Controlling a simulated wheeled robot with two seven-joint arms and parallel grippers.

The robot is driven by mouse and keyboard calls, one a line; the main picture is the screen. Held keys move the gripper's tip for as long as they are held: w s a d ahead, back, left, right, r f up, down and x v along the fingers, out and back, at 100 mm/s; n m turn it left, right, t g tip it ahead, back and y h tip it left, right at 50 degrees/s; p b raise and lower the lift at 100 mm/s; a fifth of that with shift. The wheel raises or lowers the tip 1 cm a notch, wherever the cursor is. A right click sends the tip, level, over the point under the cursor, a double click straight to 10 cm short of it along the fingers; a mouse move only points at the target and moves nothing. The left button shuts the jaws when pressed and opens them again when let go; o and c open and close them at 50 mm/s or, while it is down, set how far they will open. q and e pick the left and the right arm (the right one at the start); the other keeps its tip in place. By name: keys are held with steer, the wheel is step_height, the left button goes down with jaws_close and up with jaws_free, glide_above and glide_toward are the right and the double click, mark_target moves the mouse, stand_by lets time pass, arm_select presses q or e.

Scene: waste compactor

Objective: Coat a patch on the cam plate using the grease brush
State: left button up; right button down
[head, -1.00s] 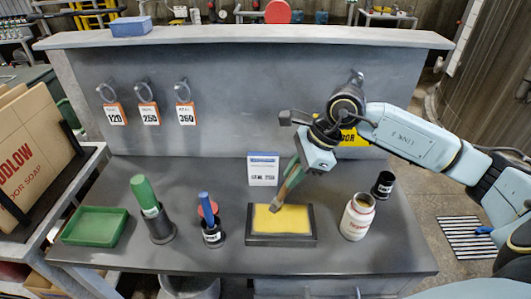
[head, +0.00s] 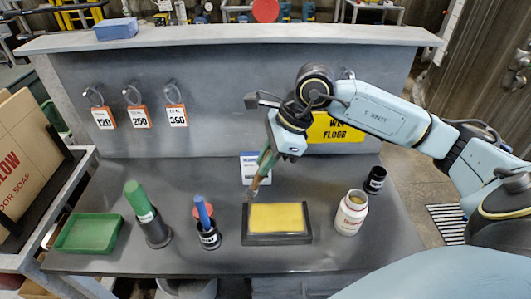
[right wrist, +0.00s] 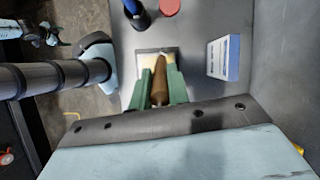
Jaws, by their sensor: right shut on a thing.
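My right gripper (head: 266,161) is shut on the grease brush (head: 257,182), whose brown handle shows between its green fingers in the right wrist view (right wrist: 160,82). The brush tilts, its lower end near the back left corner of the cam plate. The cam plate (head: 278,239) is a dark block with a yellow top, lying flat on the bench. I cannot tell whether the brush touches it. The plate is partly hidden behind the brush and fingers in the right wrist view. My left gripper is not in view.
A white jar (head: 351,215) and a small black cup (head: 375,180) stand right of the plate. Left are a blue-handled tool in a black holder (head: 209,239), a green-handled tool (head: 137,198) and a green tray (head: 90,233).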

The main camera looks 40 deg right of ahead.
steer(key=shift+r+p, duration=0.75)
steer(key=shift+r, duration=0.95)
steer(key=shift+f, duration=0.1)
